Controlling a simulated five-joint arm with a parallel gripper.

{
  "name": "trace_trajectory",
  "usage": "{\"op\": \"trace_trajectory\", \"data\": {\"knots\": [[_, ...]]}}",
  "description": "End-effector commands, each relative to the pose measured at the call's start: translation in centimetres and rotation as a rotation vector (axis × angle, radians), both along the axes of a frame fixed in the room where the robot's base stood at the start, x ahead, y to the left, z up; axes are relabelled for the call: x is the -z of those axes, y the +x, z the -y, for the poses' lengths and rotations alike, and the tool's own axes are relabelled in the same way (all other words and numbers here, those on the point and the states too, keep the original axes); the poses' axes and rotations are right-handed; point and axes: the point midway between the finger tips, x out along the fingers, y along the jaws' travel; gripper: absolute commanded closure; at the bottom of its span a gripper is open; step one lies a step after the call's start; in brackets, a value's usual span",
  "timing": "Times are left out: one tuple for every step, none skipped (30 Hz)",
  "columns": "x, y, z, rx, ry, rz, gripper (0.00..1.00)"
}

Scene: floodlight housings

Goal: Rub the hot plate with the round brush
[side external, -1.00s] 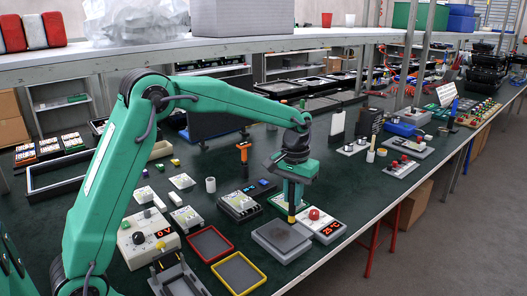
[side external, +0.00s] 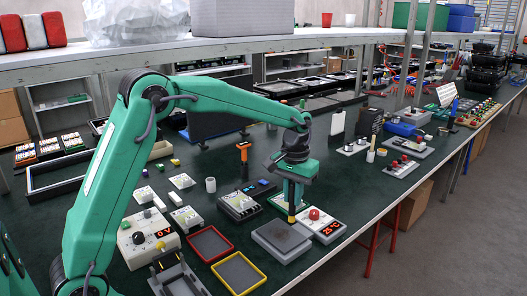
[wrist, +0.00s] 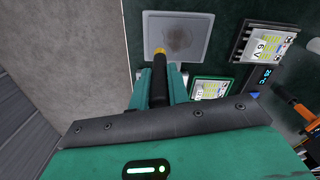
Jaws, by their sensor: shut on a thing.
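A brownish smudge (wrist: 178,39) marks the middle of the plate in the wrist view. My gripper (side external: 292,202) points down above the plate. It is shut on the round brush (wrist: 158,80), which has a black handle and a yellow band (side external: 291,219). The brush end is at the plate near the smudge; I cannot tell if it touches.
Red-rimmed (side external: 210,244) and yellow-rimmed (side external: 239,273) trays lie left of the plate. The table's front edge is close to the plate.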

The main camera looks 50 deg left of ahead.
Motion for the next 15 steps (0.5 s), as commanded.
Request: {"op": "trace_trajectory", "data": {"knots": [[0.5,0.0,0.0,0.0,0.0,-0.003,1.0],[0.7,0.0,0.0,0.0,0.0,-0.003,1.0],[1.0,0.0,0.0,0.0,0.0,-0.002,1.0],[1.3,0.0,0.0,0.0,0.0,-0.002,1.0],[1.6,0.0,0.0,0.0,0.0,-0.002,1.0],[1.9,-0.1,0.0,0.0,0.0,-0.003,1.0],[2.2,-0.1,0.0,0.0,0.0,-0.002,1.0],[2.5,0.0,0.0,0.0,0.0,-0.002,1.0],[2.9,0.0,0.0,0.0,0.0,-0.002,1.0],[3.1,0.0,0.0,0.0,0.0,-0.003,1.0],[3.4,0.0,0.0,0.0,0.0,-0.002,1.0],[3.8,0.0,0.0,0.0,0.0,-0.002,1.0],[4.0,0.0,0.0,0.0,0.0,-0.002,1.0],[4.3,-0.1,0.0,0.0,0.0,-0.003,1.0],[4.7,-0.1,0.0,0.0,0.0,-0.003,1.0]]}}
